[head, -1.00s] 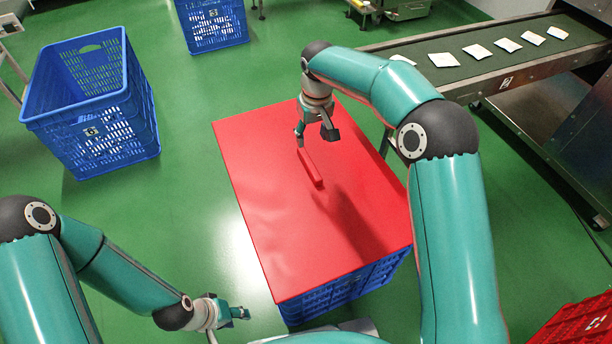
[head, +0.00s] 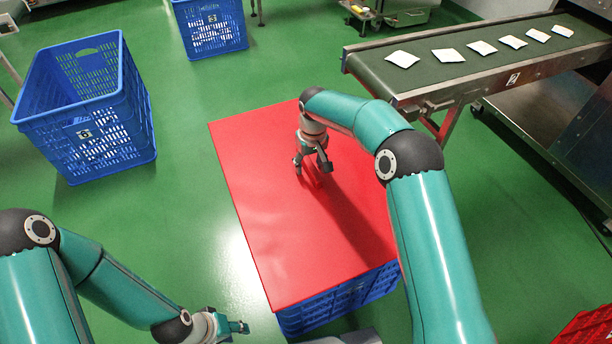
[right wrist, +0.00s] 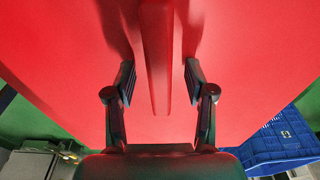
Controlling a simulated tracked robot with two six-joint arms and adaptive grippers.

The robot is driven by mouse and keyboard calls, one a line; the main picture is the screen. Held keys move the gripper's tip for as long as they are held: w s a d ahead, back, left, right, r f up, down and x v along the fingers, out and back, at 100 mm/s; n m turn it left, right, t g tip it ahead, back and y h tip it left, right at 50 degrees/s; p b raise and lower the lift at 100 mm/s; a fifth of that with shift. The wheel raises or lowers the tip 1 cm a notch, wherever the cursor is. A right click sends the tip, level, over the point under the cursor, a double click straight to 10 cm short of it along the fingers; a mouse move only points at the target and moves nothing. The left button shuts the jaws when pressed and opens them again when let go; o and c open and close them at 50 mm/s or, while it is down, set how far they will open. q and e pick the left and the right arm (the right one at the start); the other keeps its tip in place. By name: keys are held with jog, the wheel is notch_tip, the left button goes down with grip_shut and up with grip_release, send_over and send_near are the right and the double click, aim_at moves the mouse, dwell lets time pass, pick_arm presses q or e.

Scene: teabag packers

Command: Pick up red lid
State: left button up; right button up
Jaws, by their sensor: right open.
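The red lid (head: 270,220) lies flat on a blue crate (head: 340,304) in the middle of the head view. Its raised red handle bar (right wrist: 157,60) runs between the fingers of my right gripper in the right wrist view. My right gripper (head: 312,168) points down over the lid's handle; in the right wrist view its open fingers (right wrist: 158,82) stand on either side of the bar with a gap on both sides. In the head view the gripper hides much of the handle. My left gripper (head: 243,327) is low at the lower left, away from the lid; its finger gap is unclear.
An open blue crate (head: 85,105) stands on the green floor at the left, another (head: 210,28) at the back. A conveyor (head: 480,62) with several white teabags (head: 447,56) runs at the upper right. A red crate (head: 585,328) shows at the lower right corner.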

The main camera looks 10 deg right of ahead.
jog(key=shift+f, duration=0.35)
grip_shut()
jog(key=shift+w+r, duration=0.1)
jog(key=shift+r, duration=0.05)
